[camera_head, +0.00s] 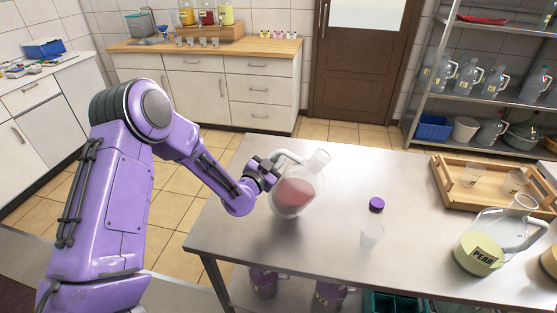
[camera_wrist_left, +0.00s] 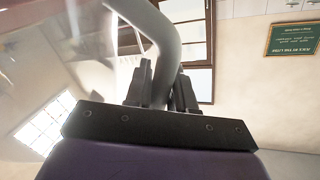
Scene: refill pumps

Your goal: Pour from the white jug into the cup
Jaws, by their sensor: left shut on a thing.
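The white jug (camera_head: 296,194) is a translucent vessel with reddish liquid in its lower part. It is at the left part of the steel table, its neck leaning a little to the right. My left gripper (camera_head: 266,171) is shut on its handle, which shows between the fingers in the left wrist view (camera_wrist_left: 166,50). I cannot tell if the jug's base touches the table. The cup (camera_head: 371,235) is small, clear and upright on the table, to the right of the jug and apart from it. My right gripper is not in view.
A purple cap (camera_head: 377,204) lies just behind the cup. A jug labelled PEAR (camera_head: 480,254) with yellowish liquid stands at the right. A wooden tray (camera_head: 448,196) with clear cups is at the back right. The steel table (camera_head: 320,265) is clear between jug and cup.

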